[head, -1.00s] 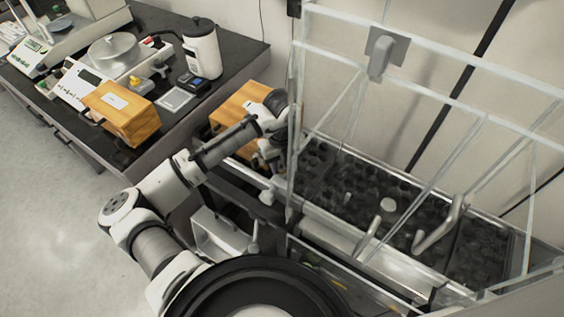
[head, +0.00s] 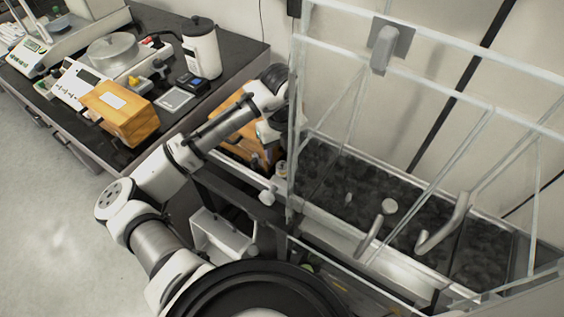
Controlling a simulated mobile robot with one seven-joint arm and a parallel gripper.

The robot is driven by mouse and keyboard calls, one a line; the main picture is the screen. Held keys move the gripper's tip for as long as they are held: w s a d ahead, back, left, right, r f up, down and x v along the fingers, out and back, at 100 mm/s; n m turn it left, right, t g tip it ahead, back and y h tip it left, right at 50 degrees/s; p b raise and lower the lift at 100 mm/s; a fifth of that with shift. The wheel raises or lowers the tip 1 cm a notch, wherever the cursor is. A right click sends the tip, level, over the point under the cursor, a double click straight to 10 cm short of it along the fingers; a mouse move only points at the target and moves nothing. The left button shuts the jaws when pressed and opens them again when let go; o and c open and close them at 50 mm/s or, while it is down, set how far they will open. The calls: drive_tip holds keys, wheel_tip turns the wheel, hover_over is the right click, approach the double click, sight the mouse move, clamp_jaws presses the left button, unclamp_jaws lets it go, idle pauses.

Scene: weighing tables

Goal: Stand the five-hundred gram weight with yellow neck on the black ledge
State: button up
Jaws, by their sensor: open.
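My gripper (head: 268,150) points down beside the left end of the clear-walled enclosure, in front of a wooden box (head: 232,112). Its jaws are open, but the fingertips are small and partly lost against the box. A small pale metallic piece (head: 281,169), perhaps a weight, stands just right of the fingertips; its neck colour is too small to tell. A dark ledge (head: 232,178) runs below my gripper along the enclosure's front left. On the left table, a small yellow-topped piece (head: 134,81) sits behind another wooden box; I cannot tell whether it is a weight.
The black left table (head: 220,55) holds the other wooden box (head: 120,112), balances, a white canister (head: 201,48) and a small pocket scale (head: 190,82). The clear enclosure (head: 292,130) with upright panes stands close right of my gripper, over a dark bed with metal handles.

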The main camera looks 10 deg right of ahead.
sight(282, 165)
wheel_tip(282, 165, up, 6)
drive_tip(key=shift+r+b, duration=0.15)
drive_tip(key=shift+b, duration=0.2)
